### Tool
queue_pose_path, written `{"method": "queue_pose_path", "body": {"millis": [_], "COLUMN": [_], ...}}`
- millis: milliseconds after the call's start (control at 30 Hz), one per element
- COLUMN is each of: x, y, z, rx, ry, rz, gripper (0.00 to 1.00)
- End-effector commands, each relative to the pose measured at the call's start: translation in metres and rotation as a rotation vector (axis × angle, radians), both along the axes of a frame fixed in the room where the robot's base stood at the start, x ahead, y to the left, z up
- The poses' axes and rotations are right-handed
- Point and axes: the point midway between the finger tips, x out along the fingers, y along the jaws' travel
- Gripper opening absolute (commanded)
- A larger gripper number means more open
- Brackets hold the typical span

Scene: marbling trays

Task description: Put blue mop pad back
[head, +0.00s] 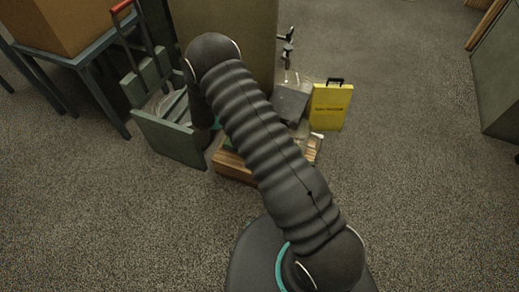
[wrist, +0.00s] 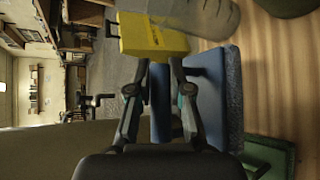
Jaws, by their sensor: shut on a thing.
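The blue mop pad (wrist: 215,85) shows in the wrist view as a thick blue slab with a fuzzy edge. Blue also shows between the fingers of my gripper (wrist: 165,68), which is shut on the pad. The fingers hide part of the pad. In the head view my arm hides the gripper, and I cannot make out the pad there.
In the wrist view a wooden surface (wrist: 285,70) lies right of the pad, with a green piece (wrist: 268,157) below and a clear container (wrist: 205,15) above. In the head view a yellow case (head: 331,106) stands right of my arm, a green crate (head: 170,140) left. Open carpet lies further right.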

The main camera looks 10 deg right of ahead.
Motion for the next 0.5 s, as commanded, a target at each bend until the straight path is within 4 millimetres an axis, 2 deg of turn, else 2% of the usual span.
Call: {"method": "queue_pose_path", "body": {"millis": [133, 400, 500], "x": [-0.006, -0.007, -0.007], "y": [-0.012, -0.012, -0.012], "z": [-0.018, -0.062, -0.073], "rx": [-0.001, -0.001, -0.001], "ry": [0.001, 0.002, 0.001], "rz": [-0.023, -0.025, -0.025], "gripper": [0.0, 0.0, 0.0]}}
